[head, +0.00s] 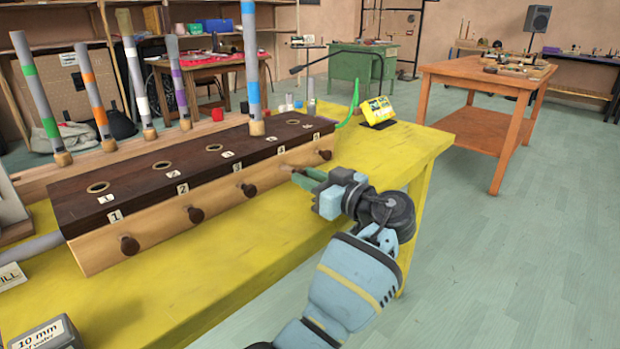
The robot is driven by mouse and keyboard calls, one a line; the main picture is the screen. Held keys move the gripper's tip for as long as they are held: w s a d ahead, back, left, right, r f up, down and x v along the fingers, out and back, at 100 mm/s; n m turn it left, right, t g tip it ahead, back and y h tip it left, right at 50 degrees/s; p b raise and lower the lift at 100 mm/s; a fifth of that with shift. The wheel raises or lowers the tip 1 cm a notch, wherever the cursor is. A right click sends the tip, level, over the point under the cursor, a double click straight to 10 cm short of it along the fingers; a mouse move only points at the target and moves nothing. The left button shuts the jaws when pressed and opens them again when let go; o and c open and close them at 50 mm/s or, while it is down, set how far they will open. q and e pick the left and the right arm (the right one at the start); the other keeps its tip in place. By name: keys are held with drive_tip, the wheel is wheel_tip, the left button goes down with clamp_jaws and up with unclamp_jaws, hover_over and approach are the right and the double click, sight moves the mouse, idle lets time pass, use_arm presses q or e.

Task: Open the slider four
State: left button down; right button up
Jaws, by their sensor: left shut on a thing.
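A long dark-topped wooden box (150,200) lies on the yellow table, with numbered labels and round knobs along its front. Slider four's place is beside the label 4 (281,149), between the third knob (249,190) and the fifth knob (325,155). My left gripper (302,177) is shut at slider four, its green fingers around the knob, which they mostly hide. A short piece of the slider's stem (286,168) shows between the fingers and the box front. How far it is drawn out is hard to tell. My right gripper is not in view.
A grey tube with blue bands (252,70) stands upright on the box, behind slider four. Several banded tubes stand in a rack behind.

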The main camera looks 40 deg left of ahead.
use_arm(q)
drive_tip(key=shift+d+b, duration=0.25)
drive_tip(key=shift+b, duration=0.15)
drive_tip(key=c, duration=1.2)
unclamp_jaws()
drive_tip(key=shift+c, duration=0.2)
drive_tip(key=d, duration=0.7)
drive_tip(key=shift+s+d, duration=0.35)
drive_tip(key=shift+d, duration=0.05)
